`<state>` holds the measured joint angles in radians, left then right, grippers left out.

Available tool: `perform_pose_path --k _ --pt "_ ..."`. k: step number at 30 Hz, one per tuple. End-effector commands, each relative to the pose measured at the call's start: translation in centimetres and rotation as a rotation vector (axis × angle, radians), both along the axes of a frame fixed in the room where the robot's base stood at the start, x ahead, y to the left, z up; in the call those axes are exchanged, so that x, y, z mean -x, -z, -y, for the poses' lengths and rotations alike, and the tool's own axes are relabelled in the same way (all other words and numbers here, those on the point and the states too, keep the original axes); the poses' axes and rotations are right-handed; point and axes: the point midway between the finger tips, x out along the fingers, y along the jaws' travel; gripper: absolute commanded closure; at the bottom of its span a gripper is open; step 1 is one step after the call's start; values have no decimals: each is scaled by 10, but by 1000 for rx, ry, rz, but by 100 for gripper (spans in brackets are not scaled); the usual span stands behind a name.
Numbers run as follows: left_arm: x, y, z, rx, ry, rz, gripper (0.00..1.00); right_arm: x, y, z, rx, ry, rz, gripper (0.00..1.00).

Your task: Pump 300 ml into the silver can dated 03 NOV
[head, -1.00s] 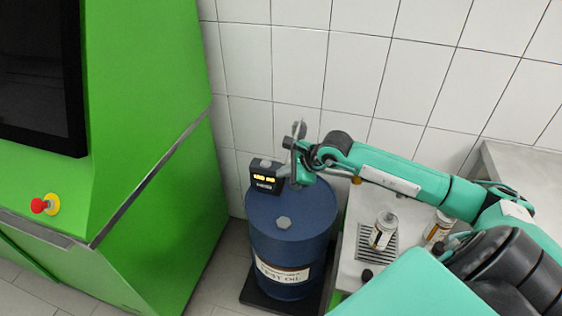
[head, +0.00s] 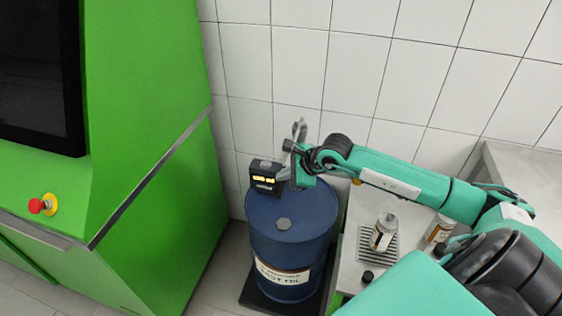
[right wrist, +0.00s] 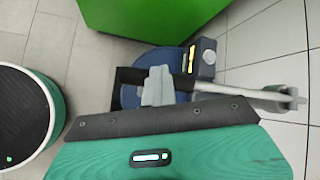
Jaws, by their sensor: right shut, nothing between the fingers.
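A blue oil drum (head: 285,245) carries a dark pump head with a lit yellow display (head: 264,178). My right gripper (head: 290,148) is shut and empty beside the pump's grey lever (head: 301,130), above the drum; I cannot tell if they touch. In the right wrist view, the closed fingers (right wrist: 157,85) are over the drum, and the pale lever (right wrist: 240,92) runs off to their right. A silver can (head: 384,233) with a label stands upright on a drip grate. A second can (head: 439,229) stands to its right, partly behind my arm. Their dates are too small to read. My left gripper is out of view.
A green machine (head: 165,180) with a dark screen and a red stop button (head: 38,206) stands at left. A tiled wall is close behind the drum. A grey bench (head: 352,262) holds the grate (head: 368,257) and a small black knob (head: 367,277).

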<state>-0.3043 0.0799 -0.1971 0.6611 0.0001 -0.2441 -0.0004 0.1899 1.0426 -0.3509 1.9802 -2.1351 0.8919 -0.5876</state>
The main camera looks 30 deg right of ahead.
Motion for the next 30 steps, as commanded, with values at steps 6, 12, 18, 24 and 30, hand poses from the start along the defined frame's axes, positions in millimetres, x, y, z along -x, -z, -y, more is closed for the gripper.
perform_pose_path --k 6,12,18,24,30 --pt "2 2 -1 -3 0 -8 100 1 4 -1 0 -1 -3 100" --pt "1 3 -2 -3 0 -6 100 1 5 -1 0 -1 -3 100" --pt "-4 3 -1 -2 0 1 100 1 7 -1 0 -1 -3 100" --pt "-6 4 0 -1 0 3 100 1 9 -1 -1 -1 -3 100" --pt "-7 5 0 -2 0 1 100 1 10 -1 -1 -1 -3 100"
